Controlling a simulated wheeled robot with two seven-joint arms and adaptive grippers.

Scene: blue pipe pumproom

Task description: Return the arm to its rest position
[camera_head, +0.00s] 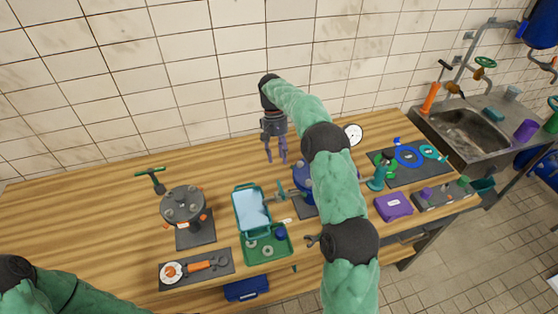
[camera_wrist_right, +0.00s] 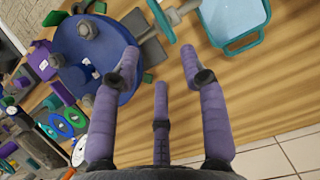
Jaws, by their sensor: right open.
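My right arm reaches up over the bench from the lower middle of the head view, bent at its joints. Its gripper (camera_head: 276,152) hangs above the back of the wooden workbench (camera_head: 100,230), purple fingers pointing down. In the right wrist view its fingers (camera_wrist_right: 160,90) are spread with nothing between them. A blue round flange (camera_wrist_right: 95,60) lies beyond the left finger there; in the head view the arm partly hides this blue body (camera_head: 302,178). My left arm shows only at the lower left corner of the head view; its gripper is out of frame.
An open green case (camera_head: 252,210) lies left of the arm. A grey flanged pump (camera_head: 183,206) stands further left, near a tool mat (camera_head: 222,266). A purple box (camera_head: 393,207) and a green valve (camera_head: 378,172) are on the right. The sink (camera_head: 470,130) is beyond. Far-left bench is clear.

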